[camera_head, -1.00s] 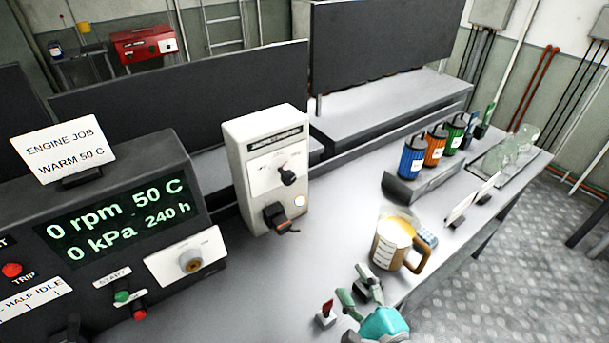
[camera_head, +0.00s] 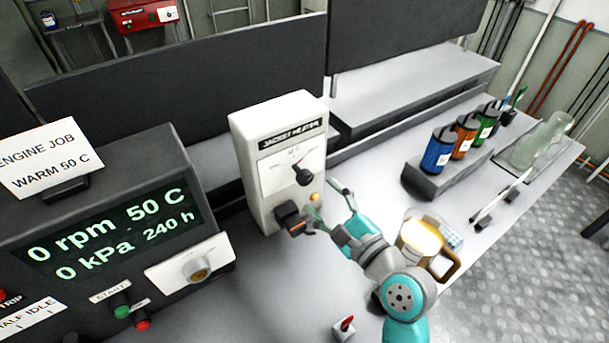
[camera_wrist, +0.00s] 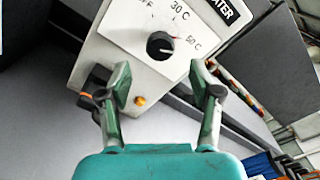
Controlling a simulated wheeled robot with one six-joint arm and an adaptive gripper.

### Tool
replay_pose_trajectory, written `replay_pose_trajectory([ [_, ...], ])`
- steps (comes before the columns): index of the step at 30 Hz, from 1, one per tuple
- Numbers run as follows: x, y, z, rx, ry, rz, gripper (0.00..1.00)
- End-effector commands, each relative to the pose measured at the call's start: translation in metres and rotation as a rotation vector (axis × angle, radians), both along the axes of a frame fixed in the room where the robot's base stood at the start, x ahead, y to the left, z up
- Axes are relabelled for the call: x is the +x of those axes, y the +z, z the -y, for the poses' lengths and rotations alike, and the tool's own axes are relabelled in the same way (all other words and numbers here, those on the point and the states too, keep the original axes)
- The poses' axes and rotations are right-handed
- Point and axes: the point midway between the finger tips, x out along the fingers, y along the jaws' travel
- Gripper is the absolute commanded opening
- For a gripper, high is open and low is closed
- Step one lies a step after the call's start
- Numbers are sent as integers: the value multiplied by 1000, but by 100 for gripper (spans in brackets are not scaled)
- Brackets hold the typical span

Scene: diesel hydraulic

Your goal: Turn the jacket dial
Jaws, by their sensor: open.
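The jacket heater (camera_head: 240,150) is an upright white box on the bench. Its black dial (camera_head: 302,174) sits on a white scale plate. In the wrist view the dial (camera_wrist: 160,45) is ringed by marks for off, 30 C and a higher temperature at right, partly blurred; a short red mark lies at the dial's right. A small amber lamp (camera_wrist: 140,100) and a black switch or plug (camera_head: 290,216) are below. My gripper (camera_head: 328,203) is open and empty in front of the box. In the wrist view its fingertips (camera_wrist: 160,68) straddle the dial's line, apparently apart from it.
Left stands the dark engine console (camera_head: 100,160), its display reading 0 rpm, 50 C, 0 kPa, 240 h. A jug of amber liquid (camera_head: 424,240) stands close beside my arm. Blue, orange and green canisters (camera_head: 438,150) stand on a rack at right. A red switch (camera_head: 345,326) is on the front bench.

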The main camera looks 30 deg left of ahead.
Motion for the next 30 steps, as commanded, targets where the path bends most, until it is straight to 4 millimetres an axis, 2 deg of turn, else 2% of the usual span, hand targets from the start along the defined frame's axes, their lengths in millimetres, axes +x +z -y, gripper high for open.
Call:
replay_pose_trajectory([
  [6, 20, 1, -35, -1, 1, 2, 64],
  [12, 32, 0, -55, -1, 0, 1, 64],
  [25, 37, 0, -62, -1, -1, 1, 64],
  [26, 37, 0, -62, -1, -1, 2, 59],
  [30, 37, 0, -62, -1, -1, 2, 24],
])
